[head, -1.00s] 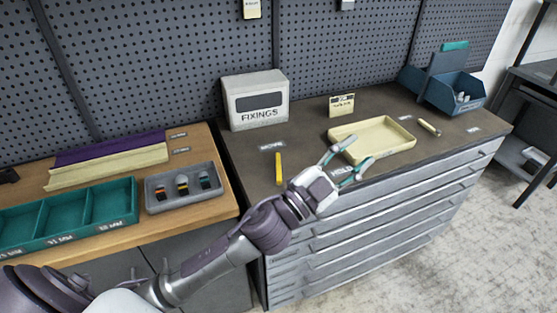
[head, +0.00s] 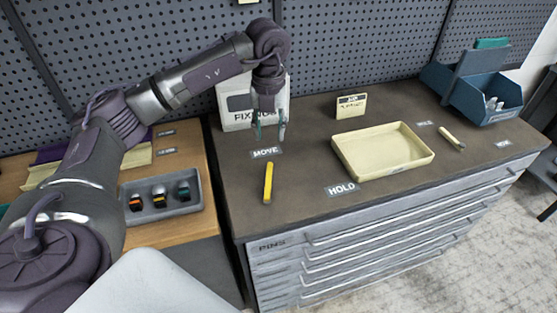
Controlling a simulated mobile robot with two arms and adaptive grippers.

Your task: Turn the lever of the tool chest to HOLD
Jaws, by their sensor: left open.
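The yellow lever (head: 268,184) lies on the dark top of the tool chest (head: 290,205), near its left side. Its far end points towards the MOVE label (head: 266,153). The HOLD label (head: 342,190) is to the right of the lever, by the front edge. My left gripper (head: 270,133) points down with its fingers apart and empty. It appears beyond the MOVE label and the lever, in front of the fixings box, apart from the lever. My right gripper is not in view.
A cream tray (head: 345,160) sits right of the lever. A fixings box (head: 232,115) stands behind my gripper, partly hidden. A small card (head: 350,106), a pale yellow handle-like piece (head: 451,138) and a blue bin (head: 470,98) are farther right. Drawers line the chest front.

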